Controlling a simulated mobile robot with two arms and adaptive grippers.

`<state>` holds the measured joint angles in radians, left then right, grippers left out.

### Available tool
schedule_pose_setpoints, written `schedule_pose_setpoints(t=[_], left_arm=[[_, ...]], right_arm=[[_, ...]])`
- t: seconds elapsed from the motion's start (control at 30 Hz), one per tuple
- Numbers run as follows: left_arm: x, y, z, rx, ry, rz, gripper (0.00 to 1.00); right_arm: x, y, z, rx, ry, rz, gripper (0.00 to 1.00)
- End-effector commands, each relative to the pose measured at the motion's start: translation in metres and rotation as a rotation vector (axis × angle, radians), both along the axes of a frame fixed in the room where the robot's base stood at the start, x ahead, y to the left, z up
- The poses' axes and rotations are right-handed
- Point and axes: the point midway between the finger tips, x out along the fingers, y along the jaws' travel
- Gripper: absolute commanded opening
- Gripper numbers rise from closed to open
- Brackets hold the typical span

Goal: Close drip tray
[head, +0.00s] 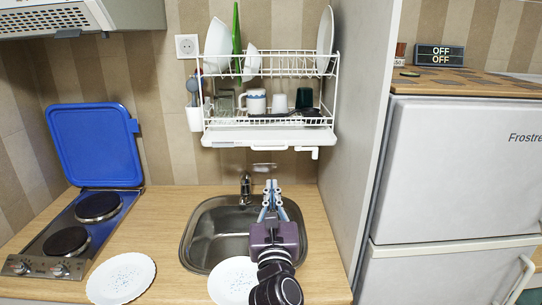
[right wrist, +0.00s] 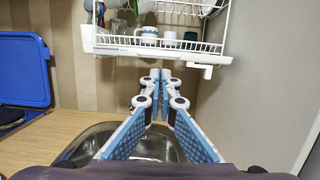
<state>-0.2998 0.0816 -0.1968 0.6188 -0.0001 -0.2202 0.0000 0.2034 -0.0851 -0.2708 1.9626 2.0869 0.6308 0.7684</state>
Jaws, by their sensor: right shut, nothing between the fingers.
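The white drip tray (head: 268,137) is under the white wire dish rack (head: 290,64) on the back wall. It also shows in the right wrist view (right wrist: 150,53), with a small white spout hanging at its right end. I cannot tell how far the tray is pulled out. My right gripper (head: 270,186) is shut and empty, pointing up and forward over the sink, below the tray and apart from it. Its fingers also show in the right wrist view (right wrist: 161,78), with the tips below the tray. My left gripper is not in view.
The rack holds plates, mugs and cups. A steel sink (head: 205,245) with a tap (head: 245,187) lies below. A hob (head: 70,235) with a raised blue lid (head: 95,145) stands left. A grey panel (head: 352,110) and a fridge (head: 455,165) bound the right side.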

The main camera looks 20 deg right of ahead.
Motion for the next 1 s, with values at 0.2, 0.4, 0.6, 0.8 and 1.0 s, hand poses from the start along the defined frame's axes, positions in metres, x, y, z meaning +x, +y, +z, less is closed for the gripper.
schedule_pose_setpoints(t=[0.2,0.4,0.6,0.8,1.0], left_arm=[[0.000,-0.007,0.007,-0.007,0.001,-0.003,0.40],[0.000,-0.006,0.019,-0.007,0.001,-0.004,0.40],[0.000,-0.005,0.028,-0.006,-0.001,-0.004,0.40],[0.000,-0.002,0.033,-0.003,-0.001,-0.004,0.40],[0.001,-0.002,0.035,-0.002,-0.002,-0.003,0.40]], right_arm=[[0.017,-0.005,0.004,0.037,0.008,0.003,0.00],[0.054,-0.016,0.014,0.032,0.007,0.001,0.00],[0.093,-0.027,0.020,0.032,0.008,0.002,0.00],[0.120,-0.035,0.025,0.030,0.008,0.002,0.00],[0.132,-0.038,0.026,0.031,0.008,0.003,0.00]])
